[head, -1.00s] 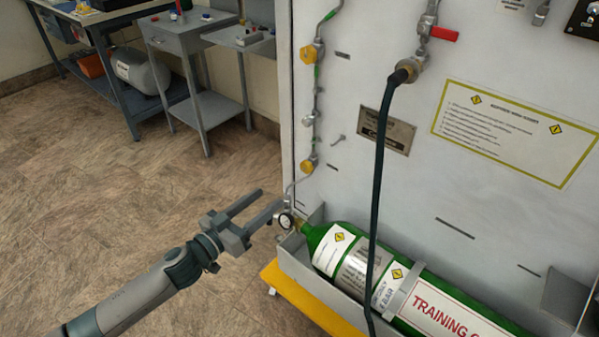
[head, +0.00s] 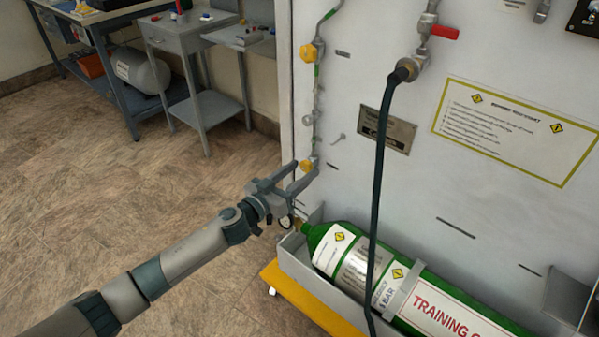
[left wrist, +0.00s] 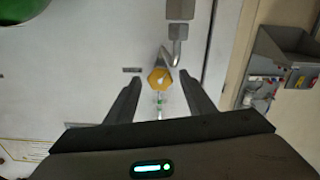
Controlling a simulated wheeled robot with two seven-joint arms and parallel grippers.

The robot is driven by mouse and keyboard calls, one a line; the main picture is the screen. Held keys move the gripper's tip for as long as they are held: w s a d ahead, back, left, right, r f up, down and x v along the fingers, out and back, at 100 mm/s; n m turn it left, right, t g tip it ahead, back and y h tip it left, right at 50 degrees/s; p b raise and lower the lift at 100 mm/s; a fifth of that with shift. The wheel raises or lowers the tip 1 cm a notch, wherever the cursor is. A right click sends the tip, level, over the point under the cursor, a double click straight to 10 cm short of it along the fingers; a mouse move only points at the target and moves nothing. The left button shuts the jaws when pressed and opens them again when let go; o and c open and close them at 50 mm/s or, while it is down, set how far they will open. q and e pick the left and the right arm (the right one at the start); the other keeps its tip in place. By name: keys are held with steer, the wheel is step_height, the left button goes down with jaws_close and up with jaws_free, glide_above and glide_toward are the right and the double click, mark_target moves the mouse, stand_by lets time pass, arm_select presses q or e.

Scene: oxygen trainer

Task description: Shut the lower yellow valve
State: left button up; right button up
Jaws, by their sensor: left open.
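The lower yellow valve (head: 307,165) is a small yellow knob on the thin pipe at the left edge of the white panel. My left gripper (head: 305,175) is open at this valve, its fingers pointing at the panel. In the left wrist view the valve (left wrist: 160,79) shows as a yellow hexagonal knob centred ahead of the open fingers of my left gripper (left wrist: 160,88), with a gap on both sides. Contact cannot be made out. A second yellow valve (head: 307,53) sits higher on the same pipe. My right gripper is not in view.
A green cylinder (head: 345,245) lies in a grey tray below, with a gauge partly behind my left gripper. A dark hose (head: 378,180) hangs down the panel. Grey carts and a bench (head: 125,100) stand at the back left. The floor left of the panel is clear.

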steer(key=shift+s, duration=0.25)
arm_select(q)
steer(key=c, duration=1.1)
steer(key=shift+o, duration=0.2)
steer(key=shift+m, duration=0.3)
steer(key=shift+r+m+p, duration=0.1)
steer(key=shift+m+p, duration=0.65)
steer(key=shift+m, duration=0.05)
steer(key=shift+m+p, duration=0.5)
steer(key=shift+m, duration=0.5)
steer(key=shift+m+p, duration=0.4)
steer(key=shift+m, duration=1)
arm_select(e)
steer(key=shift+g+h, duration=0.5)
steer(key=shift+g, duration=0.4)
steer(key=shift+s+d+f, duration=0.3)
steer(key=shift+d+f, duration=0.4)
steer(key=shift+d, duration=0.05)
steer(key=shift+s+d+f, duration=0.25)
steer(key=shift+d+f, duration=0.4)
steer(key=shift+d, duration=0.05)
